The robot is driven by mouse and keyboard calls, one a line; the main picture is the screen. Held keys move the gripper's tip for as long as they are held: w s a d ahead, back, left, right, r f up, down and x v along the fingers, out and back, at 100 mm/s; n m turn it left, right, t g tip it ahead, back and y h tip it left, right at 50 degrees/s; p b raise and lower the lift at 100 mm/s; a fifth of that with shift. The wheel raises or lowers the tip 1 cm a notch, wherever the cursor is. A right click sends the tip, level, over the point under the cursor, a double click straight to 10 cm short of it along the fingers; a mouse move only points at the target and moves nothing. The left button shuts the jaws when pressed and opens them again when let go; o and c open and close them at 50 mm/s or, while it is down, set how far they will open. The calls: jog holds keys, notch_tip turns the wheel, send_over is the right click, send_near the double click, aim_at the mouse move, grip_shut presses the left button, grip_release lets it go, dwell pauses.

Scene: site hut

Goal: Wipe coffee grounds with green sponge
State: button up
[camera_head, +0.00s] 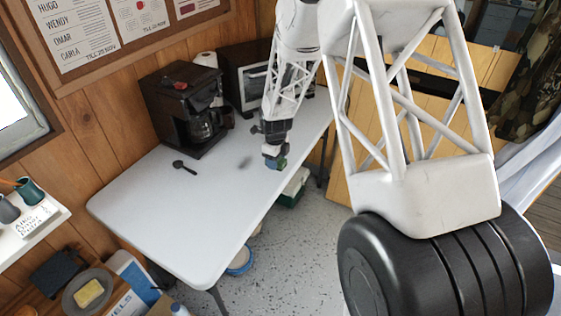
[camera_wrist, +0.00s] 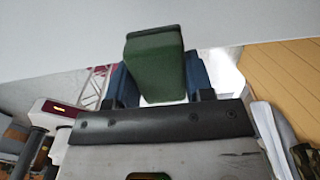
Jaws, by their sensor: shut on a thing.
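My gripper (camera_head: 273,158) is shut on the green sponge (camera_head: 282,162), at the right edge of the white table. In the wrist view the green sponge (camera_wrist: 155,70) sits between the two blue fingers of my gripper (camera_wrist: 158,82). It looks held just above the table edge; I cannot tell if it touches. A faint dark smudge (camera_head: 245,163), likely the coffee grounds, lies on the table to the left of my gripper. No grounds show in the wrist view.
The white table (camera_head: 190,220) is mostly clear in front. A black scoop (camera_head: 184,167) lies left of the smudge. A black coffee maker (camera_head: 178,108) with a glass jug and a toaster oven (camera_head: 243,80) stand at the back. A yellow sponge (camera_head: 88,292) lies on a plate at lower left.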

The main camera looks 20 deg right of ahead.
jog(key=w+a+r, duration=0.1)
jog(key=w+a, duration=0.1)
jog(key=a, duration=0.5)
jog(key=w+a+r, duration=0.1)
jog(key=w+a, duration=0.2)
jog(key=a, duration=0.4)
jog(key=shift+w+r, duration=0.35)
